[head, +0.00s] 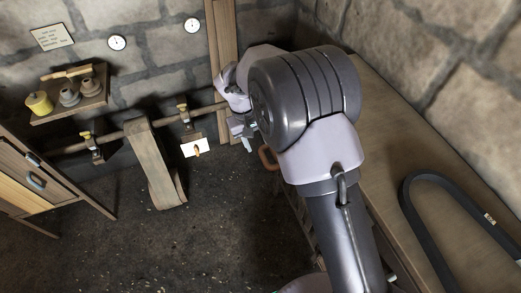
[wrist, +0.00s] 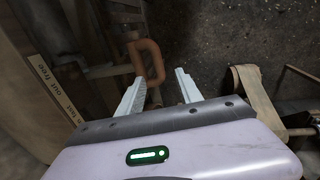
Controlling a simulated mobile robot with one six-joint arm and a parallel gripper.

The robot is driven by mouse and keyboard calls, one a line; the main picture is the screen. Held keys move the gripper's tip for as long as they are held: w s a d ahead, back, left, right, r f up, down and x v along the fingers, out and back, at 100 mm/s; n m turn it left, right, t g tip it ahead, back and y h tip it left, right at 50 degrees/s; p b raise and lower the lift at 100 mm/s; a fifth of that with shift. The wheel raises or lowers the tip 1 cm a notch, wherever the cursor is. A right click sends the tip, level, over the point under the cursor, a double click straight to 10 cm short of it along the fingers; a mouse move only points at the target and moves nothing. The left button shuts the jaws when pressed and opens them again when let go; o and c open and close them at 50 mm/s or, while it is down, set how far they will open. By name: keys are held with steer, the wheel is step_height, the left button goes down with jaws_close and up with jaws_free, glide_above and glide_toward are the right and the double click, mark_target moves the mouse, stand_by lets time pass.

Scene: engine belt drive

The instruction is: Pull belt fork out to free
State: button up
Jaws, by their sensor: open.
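The belt fork shows as an orange-brown looped handle (wrist: 152,62) in the wrist view, just beyond my fingertips. It also shows in the head view (head: 267,158), below and right of my gripper (head: 243,134), partly hidden by my arm. In the wrist view my gripper (wrist: 158,82) is open with nothing between its fingers. The handle's loop is ahead of the gap, closer to the left finger; whether they touch I cannot tell. A wide tan belt (head: 156,165) hangs over a horizontal shaft (head: 112,136) left of my gripper.
A label strip (wrist: 52,85) with "out free" lettering is on wood at the left of the wrist view. A bench (head: 440,235) with a black belt loop (head: 408,205) stands at right. A wooden cabinet (head: 45,180) is at left.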

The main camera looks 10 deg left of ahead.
step_height(320, 180, up, 8)
steer(key=a+p, duration=0.1)
steer(key=shift+s+a, duration=0.2)
steer(key=shift+s, duration=0.25)
steer(key=shift+r, duration=0.1)
steer(key=s+d+r+m+t+y+b, duration=0.1)
steer(key=s+d+r+m+b, duration=0.25)
steer(key=d, duration=0.45)
steer(key=s+d+r+m+y+b, duration=0.2)
steer(key=s+d+r+b, duration=0.25)
steer(key=d, duration=0.45)
steer(key=s+d+f+m+t+b, duration=0.1)
steer(key=s+d+f+m+b, duration=0.1)
steer(key=s, duration=0.5)
steer(key=s+d+f+m+t+b, duration=0.2)
steer(key=s+d, duration=0.3)
steer(key=s, duration=0.3)
steer(key=shift+d+f+m+t+y+b, duration=0.2)
steer(key=shift+f+m+t+y+b, duration=0.15)
steer(key=shift+m+b, duration=0.55)
